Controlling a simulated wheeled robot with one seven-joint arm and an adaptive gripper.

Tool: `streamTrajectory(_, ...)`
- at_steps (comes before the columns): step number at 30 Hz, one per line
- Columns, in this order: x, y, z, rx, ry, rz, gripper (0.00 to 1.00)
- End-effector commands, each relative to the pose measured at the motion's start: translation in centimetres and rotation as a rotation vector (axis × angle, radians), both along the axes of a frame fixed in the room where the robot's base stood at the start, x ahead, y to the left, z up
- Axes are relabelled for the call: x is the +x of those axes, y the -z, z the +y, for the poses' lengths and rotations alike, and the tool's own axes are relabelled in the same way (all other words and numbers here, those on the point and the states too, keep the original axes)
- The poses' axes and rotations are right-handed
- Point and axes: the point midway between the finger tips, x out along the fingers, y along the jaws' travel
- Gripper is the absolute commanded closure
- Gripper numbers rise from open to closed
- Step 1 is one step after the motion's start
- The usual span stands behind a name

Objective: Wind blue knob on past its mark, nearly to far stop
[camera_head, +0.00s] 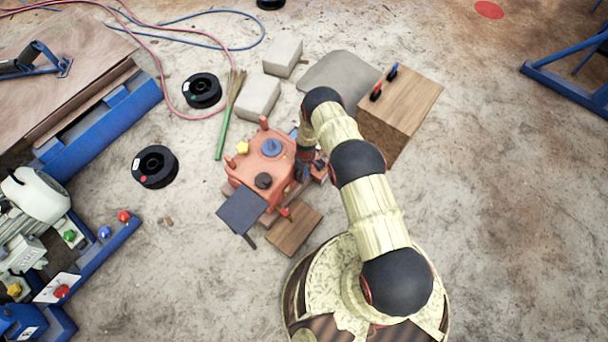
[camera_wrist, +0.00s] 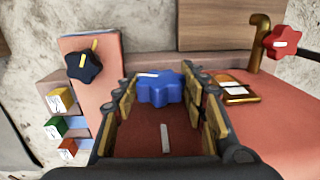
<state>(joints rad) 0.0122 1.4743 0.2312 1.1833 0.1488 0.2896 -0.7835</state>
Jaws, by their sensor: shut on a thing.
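In the wrist view the blue lobed knob (camera_wrist: 160,90) sits between the two fingers of my gripper (camera_wrist: 162,100), which is shut on it. A short white line on the knob's top points to the left. A white mark (camera_wrist: 165,138) is on the red surface on the near side of the knob. In the head view my gripper (camera_head: 304,168) is at the right side of the orange-red machine (camera_head: 245,165). I cannot make out the held knob there.
A black knob (camera_wrist: 83,66) and a red knob (camera_wrist: 283,42) flank my gripper. Yellow, green and orange blocks (camera_wrist: 55,128) are at left. A wooden box (camera_head: 410,105) stands right of the machine. Another blue knob (camera_head: 104,232) is on the left-hand frame. Floor at far right is mostly clear.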

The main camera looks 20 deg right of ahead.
Motion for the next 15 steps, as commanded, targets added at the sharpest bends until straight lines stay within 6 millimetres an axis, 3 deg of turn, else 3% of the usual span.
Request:
streamTrajectory(10,-0.05,0.04,-0.05,0.005,0.0,0.002,0.83)
streamTrajectory(11,-0.05,0.04,-0.06,0.005,0.0,0.002,0.57)
streamTrajectory(15,-0.03,0.03,-0.02,0.004,0.0,0.002,0.49)
